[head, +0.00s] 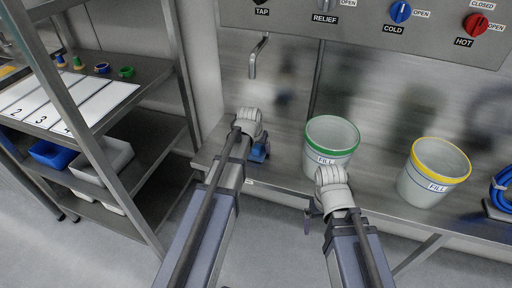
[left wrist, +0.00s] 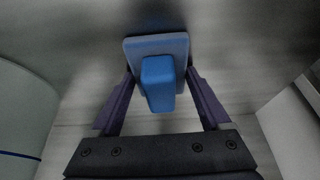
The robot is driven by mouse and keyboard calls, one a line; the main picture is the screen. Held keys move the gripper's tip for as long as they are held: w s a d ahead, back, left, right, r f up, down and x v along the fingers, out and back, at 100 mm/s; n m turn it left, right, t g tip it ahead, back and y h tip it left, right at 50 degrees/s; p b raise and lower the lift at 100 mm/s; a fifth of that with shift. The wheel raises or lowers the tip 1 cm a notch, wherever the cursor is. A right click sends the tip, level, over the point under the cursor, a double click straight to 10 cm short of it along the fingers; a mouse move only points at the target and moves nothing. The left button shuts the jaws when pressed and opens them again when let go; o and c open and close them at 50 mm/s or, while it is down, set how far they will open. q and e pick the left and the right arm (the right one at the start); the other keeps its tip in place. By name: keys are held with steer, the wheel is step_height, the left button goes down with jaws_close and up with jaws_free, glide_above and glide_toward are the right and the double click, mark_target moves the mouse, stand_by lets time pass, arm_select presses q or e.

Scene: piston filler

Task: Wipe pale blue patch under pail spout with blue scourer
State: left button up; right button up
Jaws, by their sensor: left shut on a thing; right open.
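My left gripper (head: 257,158) is shut on the blue scourer (head: 262,151), low over the steel bench, left of the green-rimmed pail. In the left wrist view the scourer (left wrist: 160,82) has a blue block handle on a paler blue pad, with the purple fingers on either side. My right gripper (head: 312,212) is open and empty at the bench's front edge, before the green-rimmed pail (head: 328,148), labelled FILL. A thin bent spout (head: 254,60) hangs from the panel above the left part of the bench. I cannot make out a pale blue patch; the scourer and my gripper may cover it.
A yellow-rimmed pail (head: 428,178), also labelled FILL, stands further right, with a blue coiled hose (head: 503,188) at the right edge. The valve panel (head: 362,22) is above. A rack with a numbered sheet (head: 88,100) and bins stands left. Bare bench lies between the pails.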

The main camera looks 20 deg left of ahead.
mark_target(267, 156)
arm_select(q)
steer(key=shift+s+d+f, duration=0.1)
steer(key=shift+s+d, duration=0.05)
steer(key=shift+d, duration=1.65)
steer(key=shift+r+p, duration=0.4)
steer(key=shift+r, duration=0.05)
step_height(267, 156, up, 5)
steer(key=p, duration=0.5)
steer(key=shift+r, duration=0.1)
step_height(267, 156, up, 3)
steer(key=p, duration=0.3)
